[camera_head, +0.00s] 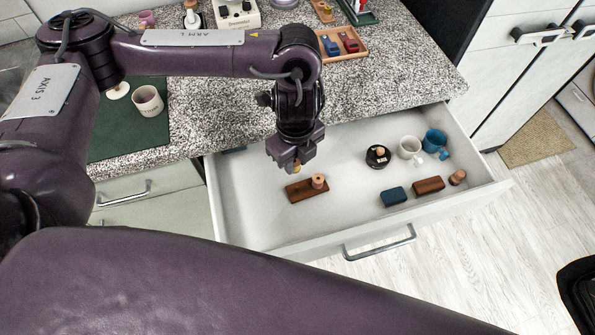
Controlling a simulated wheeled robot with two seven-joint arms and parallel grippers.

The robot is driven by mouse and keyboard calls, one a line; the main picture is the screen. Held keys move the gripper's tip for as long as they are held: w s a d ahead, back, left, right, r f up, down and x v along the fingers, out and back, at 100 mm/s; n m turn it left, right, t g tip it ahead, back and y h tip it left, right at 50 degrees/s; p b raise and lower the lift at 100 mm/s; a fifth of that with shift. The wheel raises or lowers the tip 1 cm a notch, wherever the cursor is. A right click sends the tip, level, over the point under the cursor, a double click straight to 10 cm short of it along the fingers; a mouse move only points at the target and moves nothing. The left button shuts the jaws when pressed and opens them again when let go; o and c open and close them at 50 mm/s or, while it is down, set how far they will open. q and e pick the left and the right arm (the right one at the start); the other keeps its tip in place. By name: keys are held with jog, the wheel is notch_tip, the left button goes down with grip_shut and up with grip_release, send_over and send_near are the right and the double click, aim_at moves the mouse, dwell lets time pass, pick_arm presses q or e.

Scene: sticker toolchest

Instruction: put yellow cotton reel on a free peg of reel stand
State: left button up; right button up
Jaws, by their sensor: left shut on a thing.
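The reel stand (300,194) is a small brown wooden block inside the open drawer. A tan-pink reel (318,181) sits at its right end. My left gripper (294,163) points down over the left end of the stand, shut on the yellow cotton reel (296,168). Only a small part of the yellow reel shows below the fingers. I cannot tell whether it touches a peg or hangs just above one. The left part of the stand's top is partly hidden by the gripper. My right gripper is not in view.
The open drawer (250,220) also holds a black round object (378,157), a white mug (410,149), a blue mug (435,143), a blue block (394,197), a brown block (428,185) and a small brown piece (457,177). The drawer's front left is bare.

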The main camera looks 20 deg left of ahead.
pick_arm(q)
jog(key=shift+s+d+f+m, duration=0.25)
jog(key=shift+f+m, duration=0.25)
jog(key=shift+f, duration=0.1)
jog(key=shift+s+d+f+m, duration=0.2)
jog(key=shift+f+m, duration=0.3)
jog(key=shift+f, duration=0.05)
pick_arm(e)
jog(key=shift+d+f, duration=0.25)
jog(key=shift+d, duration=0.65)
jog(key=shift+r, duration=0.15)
pick_arm(q)
jog(key=shift+f+b, duration=1.35)
jog(key=shift+f, duration=0.75)
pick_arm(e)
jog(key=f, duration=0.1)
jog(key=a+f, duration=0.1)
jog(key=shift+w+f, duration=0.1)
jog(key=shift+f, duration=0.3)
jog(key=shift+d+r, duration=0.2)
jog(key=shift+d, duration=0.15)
pick_arm(q)
jog(key=shift+p, duration=0.35)
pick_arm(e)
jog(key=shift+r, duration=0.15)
